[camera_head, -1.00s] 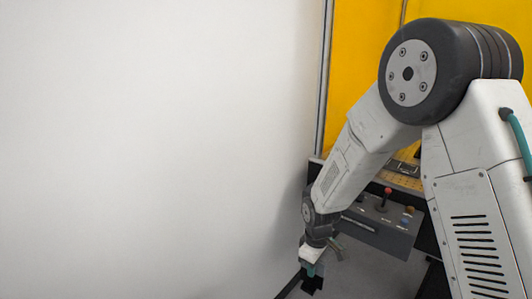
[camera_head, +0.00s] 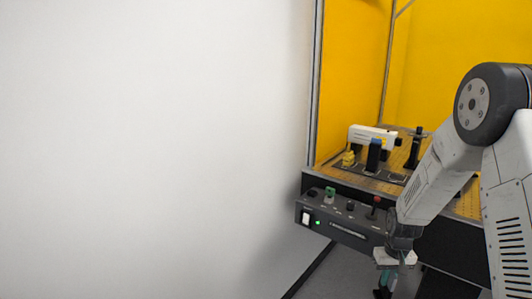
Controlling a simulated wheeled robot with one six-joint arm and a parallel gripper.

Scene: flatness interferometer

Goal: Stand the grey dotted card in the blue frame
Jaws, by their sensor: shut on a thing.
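My gripper (camera_head: 383,291) points down at the bottom edge of the picture, in front of the control box and below the table top. Its fingers are dark and small here. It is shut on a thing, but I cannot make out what. I cannot pick out the grey dotted card. A dark blue upright piece (camera_head: 373,156) stands on the perforated table top, in front of a white instrument; I cannot tell whether it is the blue frame.
The white instrument (camera_head: 366,136) and a black post (camera_head: 414,148) stand on the yellowish perforated table top (camera_head: 466,205). A control box (camera_head: 345,228) with knobs and a green light juts from the table's front. Yellow panels (camera_head: 347,80) enclose the back. A white wall (camera_head: 150,150) fills the left.

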